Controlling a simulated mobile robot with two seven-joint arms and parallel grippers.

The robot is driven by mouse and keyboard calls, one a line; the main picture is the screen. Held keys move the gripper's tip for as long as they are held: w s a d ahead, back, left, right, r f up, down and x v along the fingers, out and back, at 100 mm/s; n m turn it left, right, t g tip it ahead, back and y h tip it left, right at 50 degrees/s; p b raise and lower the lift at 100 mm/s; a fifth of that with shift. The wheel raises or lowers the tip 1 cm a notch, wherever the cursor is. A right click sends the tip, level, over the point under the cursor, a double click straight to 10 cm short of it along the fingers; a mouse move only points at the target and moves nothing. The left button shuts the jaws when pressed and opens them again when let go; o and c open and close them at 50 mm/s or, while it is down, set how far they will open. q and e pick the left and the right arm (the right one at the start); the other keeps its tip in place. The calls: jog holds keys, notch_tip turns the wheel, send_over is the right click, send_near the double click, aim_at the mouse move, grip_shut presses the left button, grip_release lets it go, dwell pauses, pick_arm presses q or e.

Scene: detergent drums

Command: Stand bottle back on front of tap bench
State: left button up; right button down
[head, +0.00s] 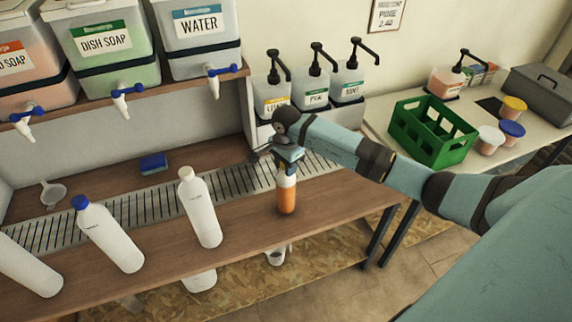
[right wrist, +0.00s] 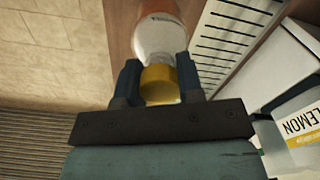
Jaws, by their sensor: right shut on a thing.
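An orange-filled bottle (head: 286,196) with a pale upper part is upright at the front wooden strip of the tap bench (head: 245,210). Its base seems to touch the wood. My right gripper (head: 288,165) is above it, shut on its top. In the right wrist view the gripper (right wrist: 158,85) has its two fingers on either side of the bottle's yellow cap (right wrist: 160,84), and the bottle's body (right wrist: 158,38) stretches away beyond. The cap is hidden by the gripper in the head view. My left gripper is not in view.
White bottles with a pale cap (head: 200,210) and a blue cap (head: 108,236) stand to the left on the bench. A slatted drain (head: 150,205) runs behind. Pump bottles (head: 315,85) stand behind the gripper. A green crate (head: 430,132) is on the right table.

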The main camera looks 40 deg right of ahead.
jog(key=shift+f, duration=0.1)
jog(key=c, duration=0.8)
grip_release()
jog(key=shift+o, duration=0.2)
